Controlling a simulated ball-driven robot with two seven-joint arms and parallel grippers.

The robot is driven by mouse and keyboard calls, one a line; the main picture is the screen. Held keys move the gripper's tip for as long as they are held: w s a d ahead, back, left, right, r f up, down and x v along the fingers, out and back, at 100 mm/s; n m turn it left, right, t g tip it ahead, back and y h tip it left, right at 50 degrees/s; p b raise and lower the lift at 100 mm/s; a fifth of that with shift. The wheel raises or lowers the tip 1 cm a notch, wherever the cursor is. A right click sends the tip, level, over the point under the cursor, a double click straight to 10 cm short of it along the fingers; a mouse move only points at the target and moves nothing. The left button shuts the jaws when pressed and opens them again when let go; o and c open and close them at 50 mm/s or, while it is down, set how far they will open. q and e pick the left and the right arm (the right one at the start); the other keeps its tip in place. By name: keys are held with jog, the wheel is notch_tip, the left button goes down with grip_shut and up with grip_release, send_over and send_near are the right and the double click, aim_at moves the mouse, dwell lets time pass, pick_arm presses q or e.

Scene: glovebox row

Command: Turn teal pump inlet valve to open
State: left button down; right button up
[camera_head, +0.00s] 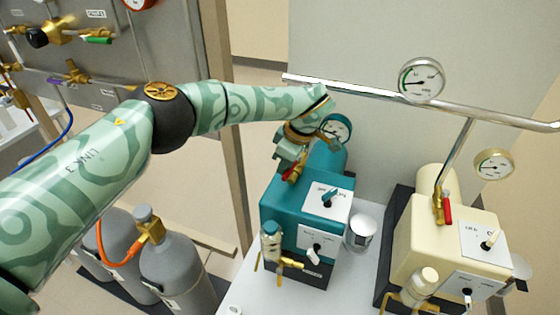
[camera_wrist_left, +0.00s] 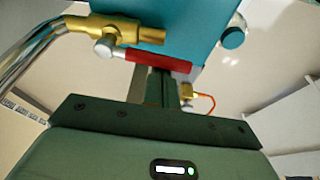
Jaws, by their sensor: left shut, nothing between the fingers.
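The teal pump (camera_head: 281,211) stands on the white bench in the head view, with a gauge (camera_head: 337,128) behind it. Its inlet valve shows in the left wrist view as a brass body (camera_wrist_left: 125,32) with a red lever (camera_wrist_left: 158,60) lying roughly crosswise in the picture. In the head view the red lever (camera_head: 293,174) is partly covered by my left gripper (camera_head: 287,162). My left gripper (camera_wrist_left: 165,90) is shut and empty, its fingers right beside the red lever. I cannot tell whether they touch it. My right gripper is not in view.
A cream pump (camera_head: 435,245) with its own red-handled valve (camera_head: 446,210) stands to the right. A metal cup (camera_head: 362,232) sits between the pumps. A metal pipe (camera_head: 385,96) runs behind them. Grey gas cylinders (camera_head: 175,260) stand at lower left, beside a panel with valves (camera_head: 70,75).

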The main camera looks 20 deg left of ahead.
pick_arm(q)
jog(key=shift+s+d+n, duration=0.1)
jog(key=shift+d+n, duration=0.15)
jog(key=shift+n, duration=0.25)
dwell(0.4)
